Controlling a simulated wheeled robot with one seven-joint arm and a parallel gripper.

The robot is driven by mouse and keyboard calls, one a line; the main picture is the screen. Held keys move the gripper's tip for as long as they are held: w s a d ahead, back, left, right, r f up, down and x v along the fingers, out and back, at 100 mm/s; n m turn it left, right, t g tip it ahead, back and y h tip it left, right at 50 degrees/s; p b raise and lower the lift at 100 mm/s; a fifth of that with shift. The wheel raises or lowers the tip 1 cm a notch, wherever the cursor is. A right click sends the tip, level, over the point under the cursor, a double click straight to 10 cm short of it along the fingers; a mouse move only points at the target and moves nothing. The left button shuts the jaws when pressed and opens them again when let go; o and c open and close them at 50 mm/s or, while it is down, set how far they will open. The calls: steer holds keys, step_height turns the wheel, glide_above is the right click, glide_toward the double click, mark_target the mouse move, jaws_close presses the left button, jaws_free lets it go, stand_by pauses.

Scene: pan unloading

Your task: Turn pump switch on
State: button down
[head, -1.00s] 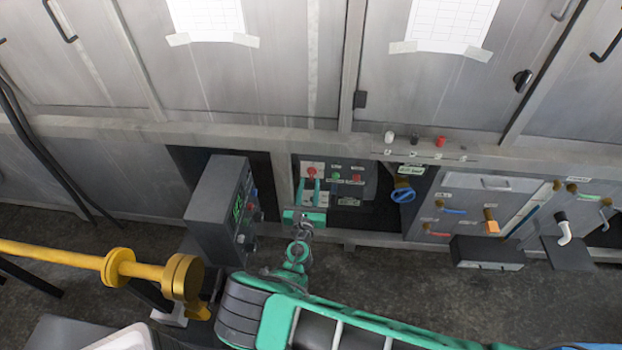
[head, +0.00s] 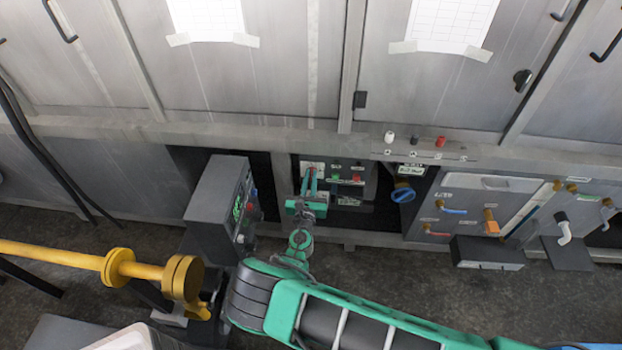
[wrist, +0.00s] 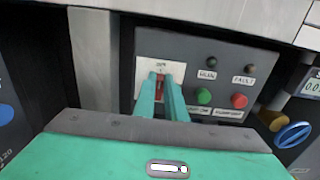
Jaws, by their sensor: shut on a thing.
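The pump switch (wrist: 159,89) is a small red switch on a white plate (wrist: 144,72), at the left of a dark grey control panel (wrist: 194,48). The panel also shows in the head view (head: 370,170). My gripper (wrist: 160,82) has its two green fingers at the switch, one on each side, shut on it. In the head view my gripper (head: 310,172) reaches up to the left part of the panel. The fingers hide much of the switch, and its position cannot be told.
Green (wrist: 204,96) and red (wrist: 239,100) buttons sit just right of my fingers. A blue valve handle (wrist: 293,134) is further right. A grey box with a green display (head: 217,200) stands close on the left. A yellow pipe (head: 60,255) lies at lower left.

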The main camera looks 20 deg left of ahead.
steer(key=shift+w+d+f+m, duration=0.1)
steer(key=shift+d+f+m, duration=0.25)
steer(key=shift+m, duration=2.6)
steer(key=shift+w+d+f+m, duration=0.1)
steer(key=shift+d+f+m, duration=0.2)
steer(key=shift+m, duration=2.7)
steer(key=shift+d+f+m, duration=0.35)
steer(key=shift+m, duration=2.6)
steer(key=shift+f, duration=0.1)
steer(key=c, duration=1.8)
jaws_free()
steer(key=shift+a, duration=0.1)
